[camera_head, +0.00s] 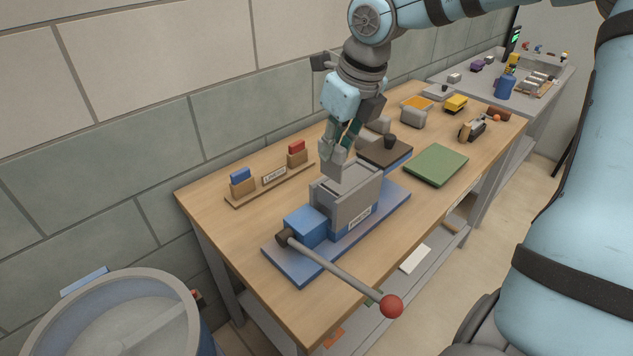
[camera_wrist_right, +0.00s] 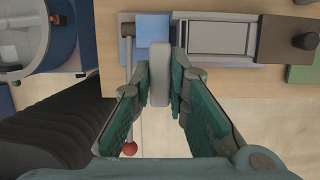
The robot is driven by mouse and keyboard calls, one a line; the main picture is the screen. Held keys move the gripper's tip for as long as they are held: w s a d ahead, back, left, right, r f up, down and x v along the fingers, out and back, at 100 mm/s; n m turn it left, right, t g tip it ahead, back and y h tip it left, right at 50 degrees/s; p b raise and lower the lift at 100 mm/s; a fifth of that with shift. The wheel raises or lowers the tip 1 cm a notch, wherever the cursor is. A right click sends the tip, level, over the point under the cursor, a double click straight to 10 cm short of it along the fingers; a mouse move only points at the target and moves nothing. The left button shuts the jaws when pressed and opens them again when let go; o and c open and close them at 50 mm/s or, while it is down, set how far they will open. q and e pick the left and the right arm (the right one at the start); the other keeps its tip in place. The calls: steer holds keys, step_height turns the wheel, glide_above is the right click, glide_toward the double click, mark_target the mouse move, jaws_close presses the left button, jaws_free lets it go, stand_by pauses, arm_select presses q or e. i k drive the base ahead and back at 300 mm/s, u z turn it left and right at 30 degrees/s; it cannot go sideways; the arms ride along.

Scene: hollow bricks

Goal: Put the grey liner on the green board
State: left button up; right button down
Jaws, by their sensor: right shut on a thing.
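My right gripper (camera_head: 341,138) is shut on a grey piece, which I take to be the grey liner (camera_head: 332,168). It holds the liner just above the grey mould box (camera_head: 348,202) of the lever press. In the wrist view the liner (camera_wrist_right: 159,76) is a pale rounded bar between the fingertips (camera_wrist_right: 160,90). The green board (camera_head: 436,164) lies flat on the table to the right of the press, with nothing on it. A corner of it shows at the right edge of the wrist view (camera_wrist_right: 302,74). My left gripper is not in view.
The press has a blue base and a long lever with a red knob (camera_head: 391,306) past the table's front edge. A bucket (camera_head: 120,315) stands lower left.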

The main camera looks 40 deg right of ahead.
mark_target(441, 157)
steer(key=u, duration=2.5)
steer(key=k, duration=1.65)
steer(key=z, duration=2.5)
steer(key=i, duration=0.5)
